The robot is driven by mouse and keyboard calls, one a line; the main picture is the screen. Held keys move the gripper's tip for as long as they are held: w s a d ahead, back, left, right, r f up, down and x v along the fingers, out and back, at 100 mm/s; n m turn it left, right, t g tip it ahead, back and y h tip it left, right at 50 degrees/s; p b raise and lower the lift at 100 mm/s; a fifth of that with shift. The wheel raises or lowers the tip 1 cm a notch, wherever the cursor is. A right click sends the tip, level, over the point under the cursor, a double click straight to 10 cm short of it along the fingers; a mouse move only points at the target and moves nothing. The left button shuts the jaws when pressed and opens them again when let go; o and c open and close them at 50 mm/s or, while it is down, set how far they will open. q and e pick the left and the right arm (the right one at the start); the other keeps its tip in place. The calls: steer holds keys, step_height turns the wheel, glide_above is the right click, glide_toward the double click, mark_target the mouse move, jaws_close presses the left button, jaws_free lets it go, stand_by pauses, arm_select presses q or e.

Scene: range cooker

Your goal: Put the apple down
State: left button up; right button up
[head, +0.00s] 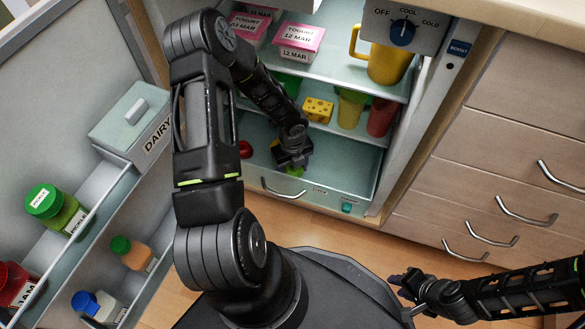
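My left gripper (293,158) points down into the bottom drawer (345,165) of the open fridge. A small patch of a green round thing (295,171), perhaps the apple, shows right at its fingertips; the gripper covers most of it. I cannot tell whether the fingers are closed on it or whether it touches the drawer floor. A red round thing (245,149) lies at the drawer's left side, partly behind my arm. My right gripper (404,287) is low at the right, outside the fridge, and its fingers are too small to read.
Above the drawer, a shelf holds a cheese wedge (318,109), a yellow-green cup (350,108) and a red cup (381,116). Higher up are yogurt tubs (298,40) and a yellow jug (384,62). The open door with its dairy box (132,122) stands left. The drawer's right part is clear.

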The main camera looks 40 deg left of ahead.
arm_select(q)
steer(key=o, duration=0.4)
steer(key=shift+o, duration=0.2)
step_height(320, 180, up, 12)
steer(key=p, duration=0.5)
steer(key=shift+f, duration=0.25)
steer(key=shift+r+p, duration=0.35)
steer(key=shift+r, duration=0.05)
